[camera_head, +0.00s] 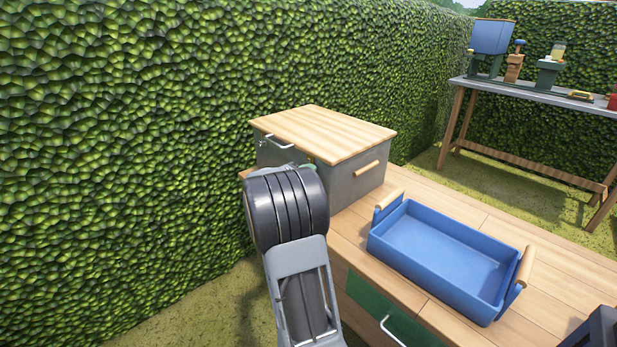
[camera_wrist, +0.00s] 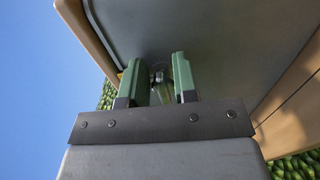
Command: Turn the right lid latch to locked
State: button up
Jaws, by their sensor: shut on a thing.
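A grey box (camera_head: 345,184) with a light wooden lid (camera_head: 322,132) stands on the wooden bench. In the wrist view, the green fingers of my gripper (camera_wrist: 154,72) are upright against the box's grey front face (camera_wrist: 215,35), near the lid edge (camera_wrist: 82,28). They are closed around a small metallic fitting, the right lid latch (camera_wrist: 158,75), mostly hidden between them. Its angle cannot be made out. A small fitting (camera_head: 263,143) shows on the front's left part.
A metal handle (camera_head: 279,142) is on the box's front, and a wooden handle (camera_head: 367,169) on its side. A blue tray (camera_head: 440,254) with wooden handles sits on the bench (camera_head: 480,213) to the right. A hedge (camera_head: 130,130) rises close behind and left.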

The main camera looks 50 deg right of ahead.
jog(key=o, duration=0.8)
jog(key=a, duration=0.4)
jog(key=w+a+p, duration=0.1)
jog(key=a, duration=0.4)
jog(key=a+p, duration=0.1)
jog(key=a, duration=0.3)
jog(key=shift+w+a, duration=0.25)
jog(key=shift+a, duration=0.15)
jog(key=s+a+r+y+p, duration=0.85)
jog(key=r+p, duration=0.35)
jog(key=p, duration=0.3)
jog(key=s+a+r+t+y+p, duration=0.1)
jog(key=a+r+y+p, duration=0.2)
jog(key=a+r+p, duration=0.1)
jog(key=s+a+r+n+t+y+p, duration=0.1)
jog(key=s+a+r+t+y+p, duration=0.1)
jog(key=a+r+p, duration=0.3)
jog(key=s+a+r+t+y+p, duration=0.2)
jog(key=a+r+y+p, duration=0.2)
jog(key=a+p, duration=0.1)
jog(key=shift+a+r+y+p, duration=0.25)
jog(key=shift+a+p, duration=0.15)
jog(key=shift+a, duration=0.25)
